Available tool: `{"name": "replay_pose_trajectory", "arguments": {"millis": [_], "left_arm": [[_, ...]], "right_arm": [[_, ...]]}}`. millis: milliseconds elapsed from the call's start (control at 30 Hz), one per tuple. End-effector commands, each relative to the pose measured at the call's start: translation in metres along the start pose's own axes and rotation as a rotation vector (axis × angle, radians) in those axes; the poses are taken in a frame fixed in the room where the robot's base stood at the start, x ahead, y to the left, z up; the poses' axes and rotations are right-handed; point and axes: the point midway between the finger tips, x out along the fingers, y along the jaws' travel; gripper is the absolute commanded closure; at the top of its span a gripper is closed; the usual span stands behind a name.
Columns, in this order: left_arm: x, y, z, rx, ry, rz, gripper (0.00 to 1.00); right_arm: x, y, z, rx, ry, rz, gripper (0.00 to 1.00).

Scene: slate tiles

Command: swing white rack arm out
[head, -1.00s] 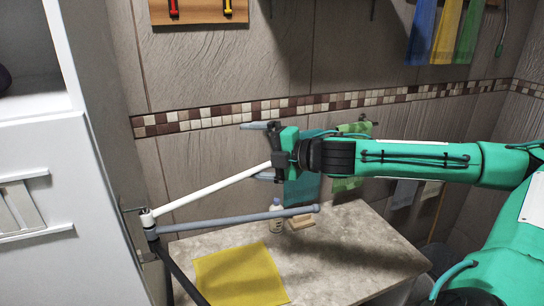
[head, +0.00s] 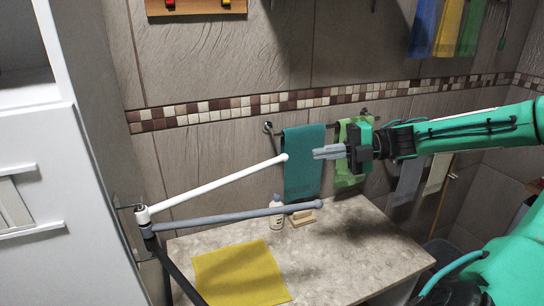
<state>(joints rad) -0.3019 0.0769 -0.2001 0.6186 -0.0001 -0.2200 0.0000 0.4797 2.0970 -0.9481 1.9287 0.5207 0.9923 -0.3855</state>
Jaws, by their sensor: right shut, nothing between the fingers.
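The white rack arm (head: 218,184) runs from a pivot post (head: 143,215) at the left up to a round tip near the teal towel. A grey rack arm (head: 235,215) on the same post lies below it, angled out over the counter. My right gripper (head: 318,153) is shut and empty. Its fingertips point left, just right of the white arm's tip, with a small gap in the picture. My left gripper is not in view.
A stone counter (head: 345,245) below holds a yellow cloth (head: 240,275), a bottle (head: 276,212) and a wooden brush or block (head: 303,218). A teal towel (head: 303,175) and a green towel (head: 345,178) hang on the wall rail behind. A white cabinet (head: 50,170) stands at the left.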

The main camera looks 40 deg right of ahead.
Motion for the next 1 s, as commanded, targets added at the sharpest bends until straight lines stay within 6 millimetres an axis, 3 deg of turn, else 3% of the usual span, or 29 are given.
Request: {"name": "replay_pose_trajectory", "arguments": {"millis": [500, 1000], "left_arm": [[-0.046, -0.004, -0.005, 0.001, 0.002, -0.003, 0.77], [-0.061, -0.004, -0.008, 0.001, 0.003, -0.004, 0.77]], "right_arm": [[0.095, 0.002, -0.002, 0.009, 0.004, 0.002, 1.0], [0.12, -0.002, 0.026, 0.006, 0.0, -0.001, 1.0]]}}
